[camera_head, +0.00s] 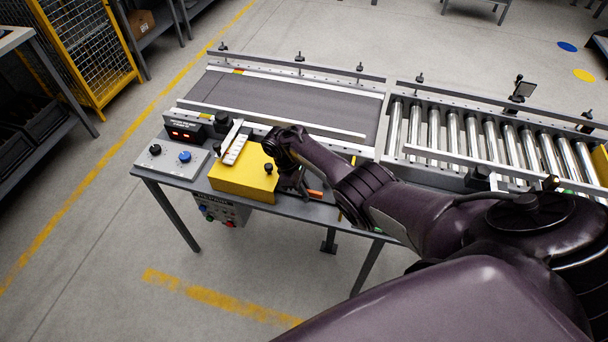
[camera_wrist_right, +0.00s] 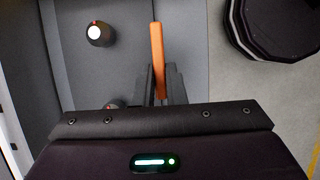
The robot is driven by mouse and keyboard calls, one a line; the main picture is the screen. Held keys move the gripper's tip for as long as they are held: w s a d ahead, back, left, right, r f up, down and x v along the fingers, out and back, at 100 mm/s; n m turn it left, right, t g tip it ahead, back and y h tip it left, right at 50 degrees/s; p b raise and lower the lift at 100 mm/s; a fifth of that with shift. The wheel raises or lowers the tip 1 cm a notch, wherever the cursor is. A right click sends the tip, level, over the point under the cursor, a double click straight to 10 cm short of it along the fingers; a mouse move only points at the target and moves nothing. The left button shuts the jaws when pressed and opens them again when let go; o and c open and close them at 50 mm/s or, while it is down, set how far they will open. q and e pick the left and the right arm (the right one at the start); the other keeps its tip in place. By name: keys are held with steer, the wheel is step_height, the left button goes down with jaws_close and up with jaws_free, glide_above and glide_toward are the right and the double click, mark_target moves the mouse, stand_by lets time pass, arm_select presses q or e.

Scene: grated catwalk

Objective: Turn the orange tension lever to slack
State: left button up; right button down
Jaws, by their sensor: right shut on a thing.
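The orange tension lever (camera_wrist_right: 157,60) stands upright in the right wrist view, its lower end between the dark fingers of my right gripper (camera_wrist_right: 158,88). The fingers are closed on it. In the head view a small orange part of the lever (camera_head: 315,194) shows on the table edge, just right of my right gripper (camera_head: 290,180). The lever's pivot is hidden, and I cannot read any slack marking. My left gripper is not in view.
A yellow box (camera_head: 240,182) and a grey panel with a blue knob (camera_head: 178,157) stand left of my gripper. The belt (camera_head: 285,108) lies behind, the roller conveyor (camera_head: 480,140) to the right. A dark knob (camera_wrist_right: 99,33) is left of the lever.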

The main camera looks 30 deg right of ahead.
stand_by(0.4)
steer(key=c, duration=1.5)
jaws_free()
steer(key=v, duration=0.7)
steer(key=shift+w+a+r+p, duration=0.15)
steer(key=shift+w+r+p, duration=0.05)
steer(key=shift+r+p, duration=0.2)
steer(key=shift+f, duration=0.15)
